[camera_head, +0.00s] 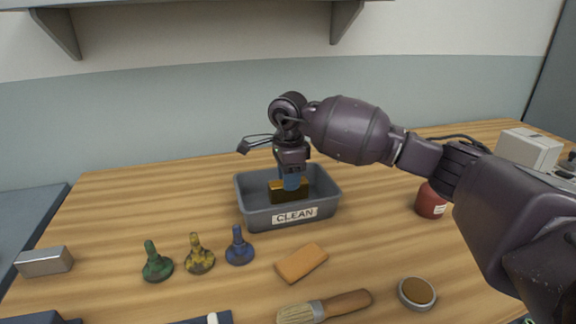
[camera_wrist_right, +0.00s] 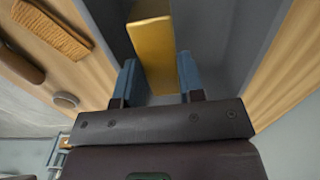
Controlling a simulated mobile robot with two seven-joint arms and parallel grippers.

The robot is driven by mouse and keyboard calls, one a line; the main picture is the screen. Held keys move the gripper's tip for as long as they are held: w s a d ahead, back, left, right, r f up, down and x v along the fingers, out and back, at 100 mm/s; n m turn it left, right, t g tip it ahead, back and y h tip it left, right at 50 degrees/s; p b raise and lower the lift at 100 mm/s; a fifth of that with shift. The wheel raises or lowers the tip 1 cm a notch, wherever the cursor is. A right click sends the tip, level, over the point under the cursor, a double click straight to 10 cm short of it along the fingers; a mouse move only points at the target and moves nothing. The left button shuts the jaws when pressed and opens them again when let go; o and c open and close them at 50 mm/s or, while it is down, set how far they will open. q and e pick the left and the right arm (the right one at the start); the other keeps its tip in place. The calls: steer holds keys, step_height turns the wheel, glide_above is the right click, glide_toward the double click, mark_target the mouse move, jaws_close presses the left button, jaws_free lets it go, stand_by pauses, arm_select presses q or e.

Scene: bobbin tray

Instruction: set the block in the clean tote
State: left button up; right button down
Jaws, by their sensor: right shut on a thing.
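The clean tote (camera_head: 259,217) is a grey open bin with a "CLEAN" label on its front wall, standing mid-table. My right gripper (camera_head: 291,186) reaches down into it from above. Its blue fingers are shut on the block (camera_head: 277,193), a golden-brown piece inside the tote walls. In the right wrist view the block (camera_wrist_right: 152,50) lies between the two blue fingertips (camera_wrist_right: 160,75), with grey tote surfaces around it. I cannot tell whether the block touches the tote floor. My left gripper is not in view.
Green (camera_head: 157,264), yellow (camera_head: 199,256) and blue (camera_head: 239,247) knobbed pieces stand front left of the tote. An orange-brown sponge-like slab (camera_head: 301,263), a brush (camera_head: 325,306) and a round tin (camera_head: 417,292) lie in front. A red container (camera_head: 431,201) stands right. A metal block (camera_head: 45,262) sits far left.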

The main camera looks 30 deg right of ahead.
steer(key=shift+f, duration=1.95)
steer(key=shift+f, duration=0.15)
steer(key=c, duration=0.7)
jaws_free()
steer(key=shift+f+b, duration=0.15)
steer(key=shift+b, duration=0.15)
steer(key=shift+c, duration=0.2)
step_height(320, 180, up, 12)
steer(key=shift+r+p, duration=0.1)
steer(key=shift+p, duration=0.55)
